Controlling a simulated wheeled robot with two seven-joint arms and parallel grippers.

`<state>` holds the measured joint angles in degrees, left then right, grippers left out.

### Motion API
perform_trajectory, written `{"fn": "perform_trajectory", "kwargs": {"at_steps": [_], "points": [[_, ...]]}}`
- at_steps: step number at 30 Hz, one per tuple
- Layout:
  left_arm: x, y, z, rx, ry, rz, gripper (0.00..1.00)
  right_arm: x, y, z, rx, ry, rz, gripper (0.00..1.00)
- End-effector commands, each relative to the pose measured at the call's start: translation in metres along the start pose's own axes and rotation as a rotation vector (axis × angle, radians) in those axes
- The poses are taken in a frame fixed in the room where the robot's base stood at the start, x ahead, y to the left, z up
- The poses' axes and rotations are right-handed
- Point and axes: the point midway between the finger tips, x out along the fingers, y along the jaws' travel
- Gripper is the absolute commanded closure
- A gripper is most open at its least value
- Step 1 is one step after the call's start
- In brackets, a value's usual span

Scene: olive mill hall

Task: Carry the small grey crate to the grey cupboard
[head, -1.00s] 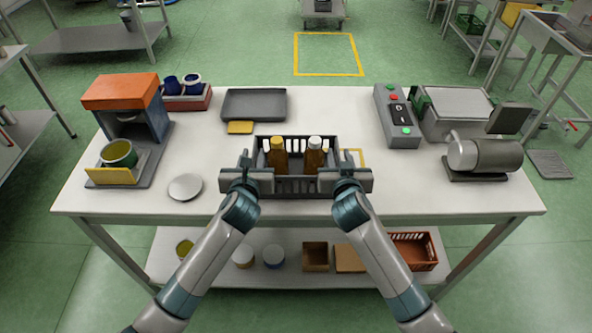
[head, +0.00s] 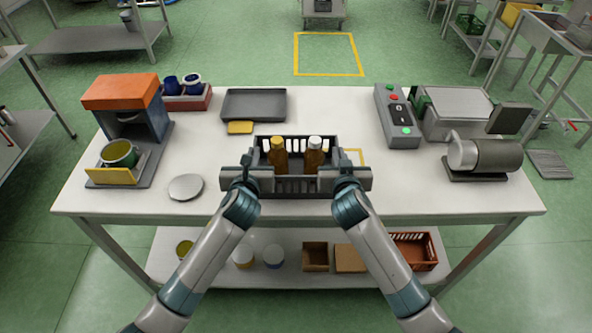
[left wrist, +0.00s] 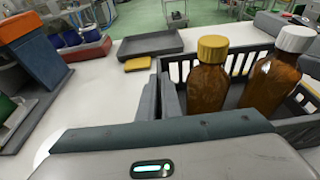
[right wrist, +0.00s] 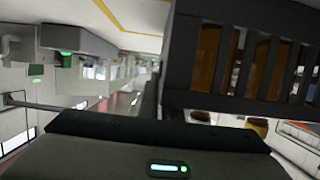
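The small grey crate (head: 290,187) stands on the white table near its front edge, with slatted walls. Two brown bottles, one yellow-capped (head: 278,155) and one white-capped (head: 314,155), stand in it. My left gripper (head: 247,165) is shut on the crate's left end wall; its fingers (left wrist: 166,95) show close together there in the left wrist view. My right gripper (head: 346,165) is shut on the right end wall; in the right wrist view the crate's slatted side (right wrist: 240,70) is close beside the fingers. I cannot make out a grey cupboard in these views.
On the table (head: 420,190) are an orange-topped machine (head: 120,92), a round plate (head: 186,187), a grey tray (head: 254,104), a yellow block (head: 240,127), a button box (head: 397,115) and a grey machine (head: 485,155). Beyond the table, green floor with a yellow outline (head: 327,74) is clear.

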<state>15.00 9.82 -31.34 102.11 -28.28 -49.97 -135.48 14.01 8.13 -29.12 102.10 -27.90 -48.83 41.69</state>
Motion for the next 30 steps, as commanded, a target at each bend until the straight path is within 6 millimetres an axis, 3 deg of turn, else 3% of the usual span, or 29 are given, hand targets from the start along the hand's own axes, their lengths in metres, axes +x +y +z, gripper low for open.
{"fn": "perform_trajectory", "kwargs": {"at_steps": [30], "points": [[-0.015, 0.000, 0.049, 0.000, -0.002, 0.000, 1.00, -0.015, 0.000, -0.049, 0.000, 0.003, 0.000, 1.00]]}}
